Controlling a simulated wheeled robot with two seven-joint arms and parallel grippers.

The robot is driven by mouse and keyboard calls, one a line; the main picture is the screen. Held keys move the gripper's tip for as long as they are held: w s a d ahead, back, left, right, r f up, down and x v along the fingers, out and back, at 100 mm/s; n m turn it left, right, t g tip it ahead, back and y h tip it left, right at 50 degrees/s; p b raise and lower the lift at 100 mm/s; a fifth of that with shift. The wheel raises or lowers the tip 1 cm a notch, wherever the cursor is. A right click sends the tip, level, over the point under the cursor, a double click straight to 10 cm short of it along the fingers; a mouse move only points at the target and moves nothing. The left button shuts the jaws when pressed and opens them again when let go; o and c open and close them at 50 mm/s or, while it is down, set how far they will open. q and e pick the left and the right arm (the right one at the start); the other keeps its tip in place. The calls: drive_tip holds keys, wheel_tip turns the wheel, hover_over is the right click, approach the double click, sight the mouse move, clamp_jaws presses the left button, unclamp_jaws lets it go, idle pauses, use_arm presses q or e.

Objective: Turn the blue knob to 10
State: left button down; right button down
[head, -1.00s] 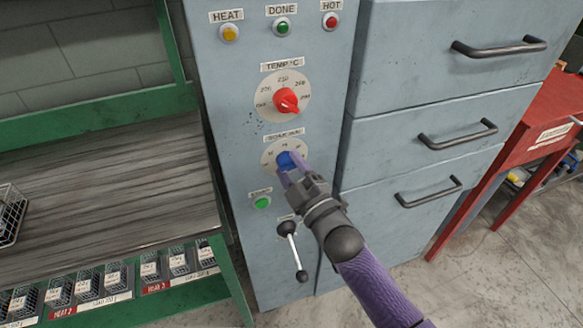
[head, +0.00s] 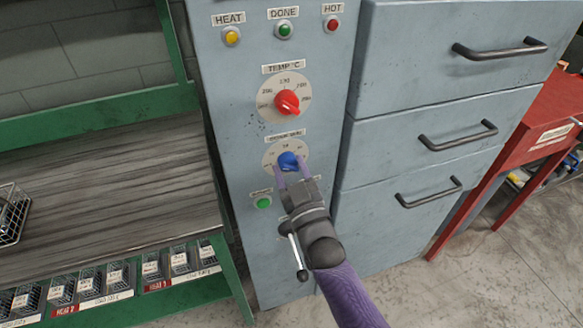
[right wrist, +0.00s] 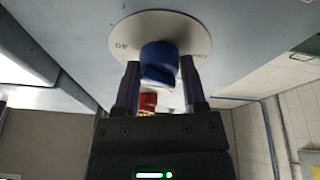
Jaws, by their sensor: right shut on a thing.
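The blue knob (head: 288,160) sits at the centre of a pale round dial (head: 268,155) on the grey cabinet front, below the red knob's dial. My right gripper (head: 291,169) reaches up to it from below, with one finger on each side of it. In the right wrist view the blue knob (right wrist: 158,62) is between the two fingers, which are shut on it. A number like 40 shows on the dial (right wrist: 118,32) there; the other marks are too small or blurred to read, so the setting cannot be told. My left gripper is not in view.
The red knob (head: 287,101) is above. A green button (head: 263,202) is left of my gripper, and a lever (head: 298,258) is just below it. Drawers with dark handles (head: 458,134) are to the right. A green bench (head: 100,113) is to the left.

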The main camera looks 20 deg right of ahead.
drive_tip(key=shift+m+h, duration=0.4)
drive_tip(key=shift+m, duration=1.1)
drive_tip(key=shift+c, duration=0.7)
unclamp_jaws()
drive_tip(key=p+v, duration=0.1)
drive_tip(key=v, duration=0.9)
drive_tip(key=shift+a, duration=0.15)
